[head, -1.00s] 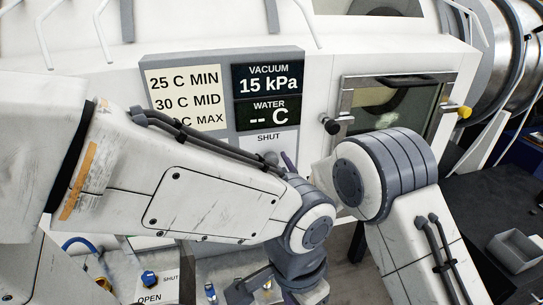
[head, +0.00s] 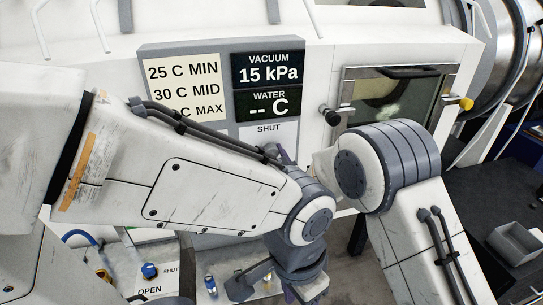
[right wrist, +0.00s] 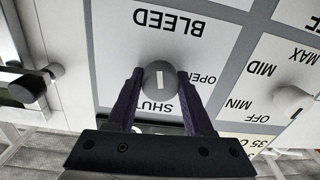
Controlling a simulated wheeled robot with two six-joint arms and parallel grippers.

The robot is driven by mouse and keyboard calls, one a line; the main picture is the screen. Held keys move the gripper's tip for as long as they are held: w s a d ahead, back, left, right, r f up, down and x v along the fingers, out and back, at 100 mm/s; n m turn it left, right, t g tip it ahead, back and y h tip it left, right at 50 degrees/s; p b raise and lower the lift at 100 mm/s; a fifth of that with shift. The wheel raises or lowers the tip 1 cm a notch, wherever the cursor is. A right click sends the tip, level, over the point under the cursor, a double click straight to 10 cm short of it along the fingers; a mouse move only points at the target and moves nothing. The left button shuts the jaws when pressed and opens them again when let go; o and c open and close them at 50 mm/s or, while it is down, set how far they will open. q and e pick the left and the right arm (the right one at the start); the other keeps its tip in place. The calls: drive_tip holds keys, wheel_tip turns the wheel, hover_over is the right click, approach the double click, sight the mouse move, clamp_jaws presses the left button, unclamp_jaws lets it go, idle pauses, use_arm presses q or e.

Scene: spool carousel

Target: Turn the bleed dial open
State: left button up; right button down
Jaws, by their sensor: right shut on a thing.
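The bleed dial (right wrist: 158,78) is a round grey knob with a white mark, on a white panel that appears upside down in the right wrist view. Its mark points toward the SHUT label. My right gripper (right wrist: 162,98) is shut on the dial, with one dark purple finger on each side. In the head view the right gripper (head: 284,156) shows only as a small part below the SHUT label; my left arm hides the rest. My left gripper (head: 302,292) is low at the bottom edge of the head view, mostly cut off.
A second dial (right wrist: 290,100) with OFF, MIN, MID and MAX labels sits beside the bleed panel. A display (head: 268,85) reads vacuum 15 kPa. A windowed door (head: 398,98) with black and yellow knobs is to the right. A blue valve (head: 150,271) and a grey bin (head: 515,243) are lower down.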

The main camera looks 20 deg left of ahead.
drive_tip(key=m+b, duration=0.3)
drive_tip(key=b, duration=0.1)
drive_tip(key=m+b, duration=0.2)
drive_tip(key=b, duration=0.3)
drive_tip(key=f+m+b, duration=0.1)
drive_tip(key=m+b, duration=0.2)
drive_tip(key=b, duration=0.2)
drive_tip(key=shift+m, duration=0.3)
drive_tip(key=m+b, duration=1)
drive_tip(key=b, duration=0.4)
drive_tip(key=shift+r+t, duration=0.15)
drive_tip(key=shift+t, duration=0.15)
drive_tip(key=shift+r+m+b, duration=0.2)
drive_tip(key=shift+m+b, duration=1.2)
drive_tip(key=shift+h, duration=0.3)
drive_tip(key=shift+c, duration=1.4)
unclamp_jaws()
